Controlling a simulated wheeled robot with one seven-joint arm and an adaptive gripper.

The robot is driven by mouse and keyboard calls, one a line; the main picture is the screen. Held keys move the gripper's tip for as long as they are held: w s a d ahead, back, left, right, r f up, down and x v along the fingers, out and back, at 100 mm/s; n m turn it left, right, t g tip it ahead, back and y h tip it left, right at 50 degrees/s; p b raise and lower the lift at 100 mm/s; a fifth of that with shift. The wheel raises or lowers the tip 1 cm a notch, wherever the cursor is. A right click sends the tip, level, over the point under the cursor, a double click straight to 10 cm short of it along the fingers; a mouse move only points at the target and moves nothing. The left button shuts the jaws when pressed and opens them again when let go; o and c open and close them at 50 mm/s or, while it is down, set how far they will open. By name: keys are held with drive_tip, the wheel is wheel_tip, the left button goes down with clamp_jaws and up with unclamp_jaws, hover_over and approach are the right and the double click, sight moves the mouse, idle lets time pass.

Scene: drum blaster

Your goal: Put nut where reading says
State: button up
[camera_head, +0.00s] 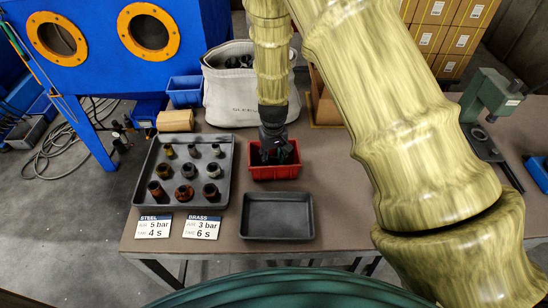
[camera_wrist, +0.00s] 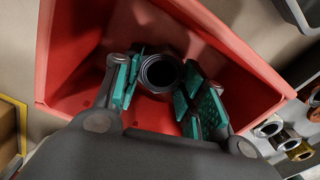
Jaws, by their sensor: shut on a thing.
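My gripper (camera_head: 275,154) points down into the red bin (camera_head: 262,173). In the wrist view my gripper (camera_wrist: 162,92) is shut on a dark, round, hollow nut (camera_wrist: 160,72), held between the teal finger pads within the bin's walls. I cannot tell whether the nut touches the bin floor. Several dark, brass-coloured and coppery fittings (camera_head: 186,171) stand in rows on the large grey tray (camera_head: 217,143) left of the bin. Two cards lie at the tray's front: steel, 5 bar, 4 s (camera_head: 154,226), and brass, 3 bar, 6 s (camera_head: 203,227).
An empty dark tray (camera_head: 277,217) lies in front of the red bin. A blue cabinet (camera_head: 95,85) with orange-ringed ports stands at the left. A white fabric bag (camera_head: 225,97) stands behind, with a blue bin (camera_head: 186,91) beside it. A green press (camera_head: 488,100) is at the right.

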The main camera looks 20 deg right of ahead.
drive_tip(key=shift+f, duration=0.3)
drive_tip(key=o, duration=1.1)
drive_tip(key=shift+o, duration=0.2)
wheel_tip(320, 180, up, 13)
drive_tip(key=b, duration=0.2)
drive_tip(key=shift+f+b, duration=0.2)
drive_tip(key=shift+b, duration=0.2)
